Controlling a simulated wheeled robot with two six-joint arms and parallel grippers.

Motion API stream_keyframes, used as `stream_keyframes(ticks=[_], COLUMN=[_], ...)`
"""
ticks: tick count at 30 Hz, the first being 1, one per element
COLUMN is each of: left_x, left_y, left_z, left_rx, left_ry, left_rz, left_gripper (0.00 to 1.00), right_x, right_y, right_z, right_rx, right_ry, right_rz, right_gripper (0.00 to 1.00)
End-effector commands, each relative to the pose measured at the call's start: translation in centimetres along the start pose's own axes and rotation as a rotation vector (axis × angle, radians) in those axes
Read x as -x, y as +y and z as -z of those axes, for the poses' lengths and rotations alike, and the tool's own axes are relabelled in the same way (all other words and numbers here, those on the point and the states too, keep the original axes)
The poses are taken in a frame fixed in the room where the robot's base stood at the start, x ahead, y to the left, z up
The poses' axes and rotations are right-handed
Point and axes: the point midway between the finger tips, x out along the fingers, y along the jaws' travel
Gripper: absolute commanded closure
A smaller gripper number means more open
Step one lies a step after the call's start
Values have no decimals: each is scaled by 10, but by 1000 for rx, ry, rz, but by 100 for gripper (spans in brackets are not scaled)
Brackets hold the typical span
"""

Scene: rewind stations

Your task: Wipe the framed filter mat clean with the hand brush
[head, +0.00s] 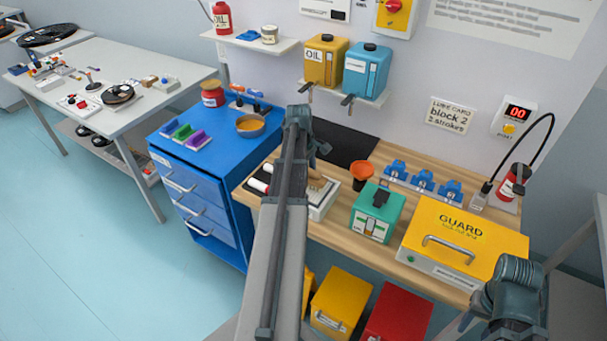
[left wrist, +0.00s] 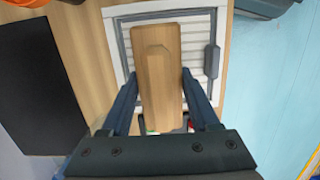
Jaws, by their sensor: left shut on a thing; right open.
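The framed filter mat (left wrist: 195,48) has pale slats inside a grey frame with a handle on one side. It lies on the wooden bench, and its white surround (head: 326,211) shows in the head view, largely behind my left arm. The hand brush (left wrist: 160,70) is a plain wooden block, held over the mat; its bristles are hidden. My left gripper (left wrist: 158,90) is shut on it, one finger on each side. I cannot tell whether the brush touches the mat. My right gripper (head: 512,298) is open and empty at the lower right, in front of the yellow guard.
The yellow guard (head: 462,238) and a green box (head: 377,212) stand right of the mat. An orange funnel (head: 362,172) and blue blocks (head: 423,181) are behind. A dark pad (head: 345,145) lies at the back. A blue drawer cabinet (head: 200,180) adjoins the bench's left.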

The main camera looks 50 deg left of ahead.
Motion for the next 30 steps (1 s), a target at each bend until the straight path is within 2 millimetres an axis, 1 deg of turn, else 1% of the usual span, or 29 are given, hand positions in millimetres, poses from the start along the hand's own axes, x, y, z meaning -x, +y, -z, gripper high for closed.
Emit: stream_keyframes(ticks=[7, 18, 26, 30], left_x=[-1, -8, -8, -9], left_y=[0, 0, 0, 0], left_z=[-4, -32, -36, -44], left_rx=[0, -1, -2, -3], left_ry=[0, -1, -3, -4], left_rz=[0, 0, 0, 0], left_gripper=[90, 90, 90, 90], right_x=[0, -3, -3, -3], right_y=[0, 0, 0, 0], right_z=[0, 0, 0, 0], right_rx=[0, 0, 0, 0], right_ry=[0, 0, 0, 0], right_rz=[0, 0, 0, 0], right_gripper=[50, 50, 50, 50])
